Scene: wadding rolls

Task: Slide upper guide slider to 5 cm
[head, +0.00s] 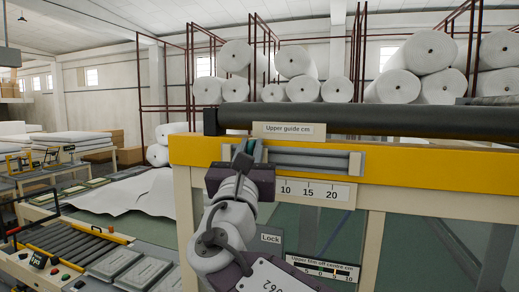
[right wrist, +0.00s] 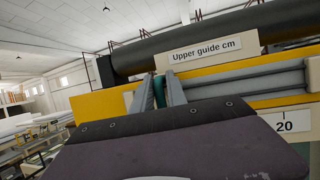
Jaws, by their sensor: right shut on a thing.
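The upper guide (head: 308,157) is a pair of grey horizontal rods on a yellow beam, under a label (head: 289,129) reading "Upper guide cm". My right gripper (head: 247,150) is at the left end of the rods, shut on the small teal slider (right wrist: 159,88), which shows between the two grey fingers. The scale plate (head: 310,191) shows 10, 15 and 20. Its lower numbers are hidden behind my gripper, so the slider's exact reading cannot be told. The right wrist view shows the 20 mark (right wrist: 285,126) right of the gripper. My left gripper is not in view.
A dark roller (head: 360,117) runs above the yellow beam (head: 420,158). Below are a "Lock" label (head: 270,238) and a second scale (head: 325,270) marked "Upper film off centre cm". White wadding rolls (head: 430,52) are stacked behind. A roller conveyor (head: 65,243) stands at left.

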